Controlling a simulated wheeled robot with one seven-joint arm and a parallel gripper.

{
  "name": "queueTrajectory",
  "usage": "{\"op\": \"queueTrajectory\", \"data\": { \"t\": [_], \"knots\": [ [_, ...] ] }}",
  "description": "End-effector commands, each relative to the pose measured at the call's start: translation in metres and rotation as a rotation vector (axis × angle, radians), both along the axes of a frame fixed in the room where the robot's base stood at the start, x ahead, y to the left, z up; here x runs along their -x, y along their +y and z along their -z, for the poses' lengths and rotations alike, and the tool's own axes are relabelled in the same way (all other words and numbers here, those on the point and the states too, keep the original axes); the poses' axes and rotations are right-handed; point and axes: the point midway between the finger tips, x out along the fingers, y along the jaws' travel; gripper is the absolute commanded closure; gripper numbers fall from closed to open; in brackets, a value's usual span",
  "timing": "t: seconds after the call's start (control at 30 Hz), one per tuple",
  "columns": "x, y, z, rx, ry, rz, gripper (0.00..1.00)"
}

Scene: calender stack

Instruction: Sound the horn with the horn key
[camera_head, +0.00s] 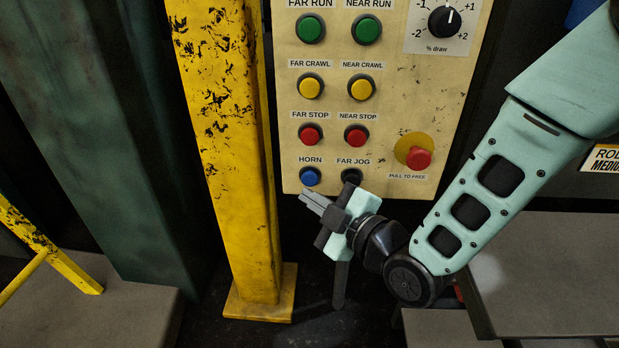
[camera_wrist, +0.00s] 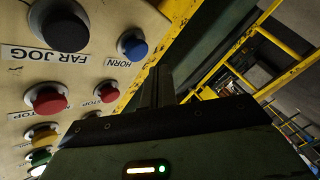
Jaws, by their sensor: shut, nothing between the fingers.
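The horn key is a blue round button (camera_head: 310,177) under the label HORN, at the lower left of the cream control panel (camera_head: 436,60). It also shows in the wrist view (camera_wrist: 133,45), beside its label. My gripper (camera_head: 308,197) is shut and empty. Its fingertips show just below the blue button in the head view; I cannot tell whether they touch the panel. In the wrist view the dark fingers (camera_wrist: 158,84) lie to the right of and below the blue button, apart from it in the picture.
The black FAR JOG button (camera_head: 351,177) is right of the horn button, partly behind my gripper. Red FAR STOP (camera_head: 310,134) and NEAR STOP (camera_head: 356,135) buttons sit above. A red mushroom button (camera_head: 418,158) is further right. A yellow post (camera_head: 232,150) stands left of the panel.

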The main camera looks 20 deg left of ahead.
Motion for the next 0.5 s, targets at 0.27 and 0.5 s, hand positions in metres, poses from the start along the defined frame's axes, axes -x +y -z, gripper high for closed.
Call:
{"op": "queueTrajectory", "data": {
  "t": [0.27, 0.5],
  "knots": [
    [-0.0121, 0.0026, 0.0004, 0.000, 0.000, 0.000, 1.00],
    [-0.0121, 0.0026, 0.0004, 0.001, 0.001, 0.000, 1.00]
  ]
}}
